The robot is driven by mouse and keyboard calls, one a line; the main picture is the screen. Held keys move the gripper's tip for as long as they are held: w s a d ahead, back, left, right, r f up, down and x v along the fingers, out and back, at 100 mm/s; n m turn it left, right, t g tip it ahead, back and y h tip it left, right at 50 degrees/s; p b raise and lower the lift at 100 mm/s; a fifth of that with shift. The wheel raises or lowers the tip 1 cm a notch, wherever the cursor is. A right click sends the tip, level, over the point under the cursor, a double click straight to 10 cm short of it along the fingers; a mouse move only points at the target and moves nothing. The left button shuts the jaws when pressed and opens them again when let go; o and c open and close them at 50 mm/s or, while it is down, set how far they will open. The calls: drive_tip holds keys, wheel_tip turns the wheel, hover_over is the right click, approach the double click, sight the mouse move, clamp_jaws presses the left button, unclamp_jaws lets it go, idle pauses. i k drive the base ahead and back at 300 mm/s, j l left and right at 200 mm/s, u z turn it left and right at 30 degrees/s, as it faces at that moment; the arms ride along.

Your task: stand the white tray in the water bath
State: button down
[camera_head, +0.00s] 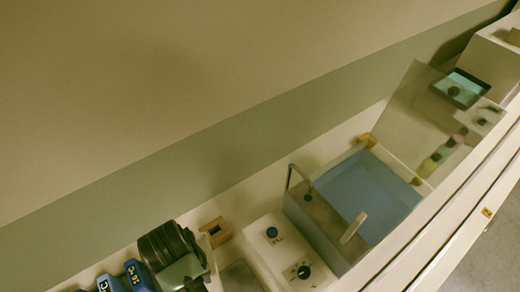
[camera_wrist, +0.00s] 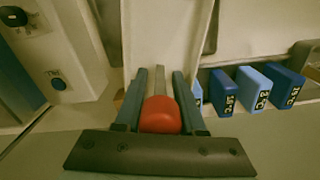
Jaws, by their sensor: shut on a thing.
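The water bath (camera_head: 318,232) stands right of centre in the head view, with blue water (camera_head: 365,190) in it. My gripper (camera_head: 172,245) is left of the bath and apart from it. In the wrist view its two fingers (camera_wrist: 159,78) are shut on a red grip (camera_wrist: 160,116), with a grey stem beyond it. A pale, flat-sided thing (camera_wrist: 165,35) lies beyond the fingers; it may be the white tray, but I cannot tell whether the red grip belongs to it. No tray shows clearly in the head view, where my gripper hides what it holds.
A white control box (camera_head: 285,250) with knobs stands between gripper and bath. Blue numbered blocks (camera_head: 130,275) stand left of my gripper, and a wooden piece (camera_head: 216,232) lies by the wall.

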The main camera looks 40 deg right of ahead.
sight(358, 206)
drive_tip(key=k+l+u, duration=0.2)
drive_tip(key=k+l, duration=0.25)
drive_tip(key=l, duration=0.3)
drive_tip(key=k+l+u, duration=0.25)
drive_tip(key=k+l, duration=0.3)
drive_tip(key=l, duration=0.1)
